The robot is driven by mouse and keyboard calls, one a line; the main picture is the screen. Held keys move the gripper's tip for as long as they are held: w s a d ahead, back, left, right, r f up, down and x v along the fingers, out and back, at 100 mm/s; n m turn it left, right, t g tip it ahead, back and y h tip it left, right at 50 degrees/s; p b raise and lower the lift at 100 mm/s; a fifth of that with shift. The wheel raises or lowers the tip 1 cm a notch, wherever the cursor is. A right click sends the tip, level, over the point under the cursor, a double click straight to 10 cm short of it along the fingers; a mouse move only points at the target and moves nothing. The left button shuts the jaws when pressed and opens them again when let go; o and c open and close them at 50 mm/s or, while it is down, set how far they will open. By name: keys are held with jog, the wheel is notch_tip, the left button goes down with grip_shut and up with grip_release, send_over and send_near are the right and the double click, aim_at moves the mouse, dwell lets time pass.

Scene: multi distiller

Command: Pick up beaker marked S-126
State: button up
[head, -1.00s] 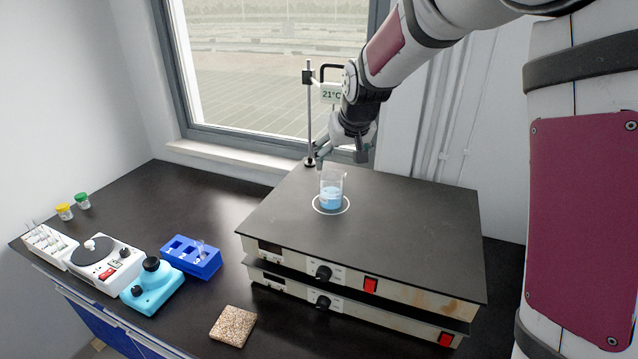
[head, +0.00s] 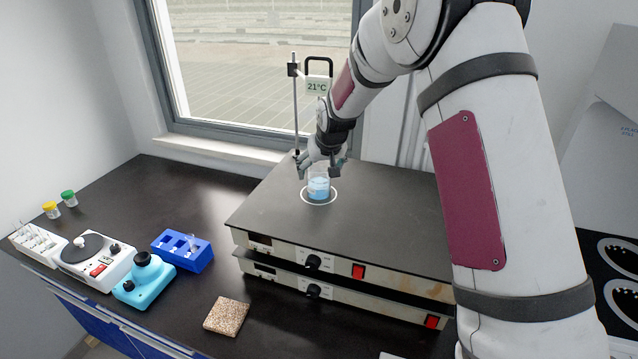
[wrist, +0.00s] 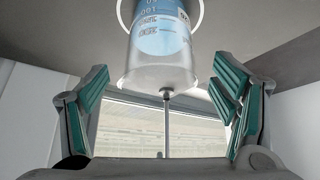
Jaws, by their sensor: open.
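A clear glass beaker (head: 318,187) with blue liquid stands upright inside a white ring on the black top of the hot plate (head: 390,215). In the wrist view the beaker (wrist: 160,55) shows at top centre with printed markings; I cannot read S-126 on it. My gripper (head: 322,170) is open, just behind and above the beaker in the head view. In the wrist view its two green-padded fingers (wrist: 163,95) are spread wide, one to each side, with the beaker between and beyond them. I see no contact.
A stand with a 21°C display (head: 317,87) rises behind the plate. To the left are a blue rack (head: 182,250), a cyan device (head: 145,280), a white stirrer (head: 95,258) and small capped jars (head: 60,205). A speckled tile (head: 226,316) lies in front. Bench between is clear.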

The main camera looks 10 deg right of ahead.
jog(key=shift+x, duration=1.9)
jog(key=c, duration=1.4)
jog(key=shift+r, duration=0.2)
jog(key=shift+r+b, duration=0.35)
jog(key=shift+r, duration=1.1)
jog(key=shift+s+d+r+b, duration=0.1)
jog(key=shift+s+r, duration=0.2)
jog(key=shift+s, duration=2.35)
jog(key=shift+s+d+r+b, duration=0.1)
jog(key=shift+s+r, duration=0.15)
jog(key=shift+s, duration=2.4)
jog(key=shift+s+d+r+b, duration=0.1)
jog(key=shift+s+r, duration=0.2)
jog(key=shift+s, duration=2.4)
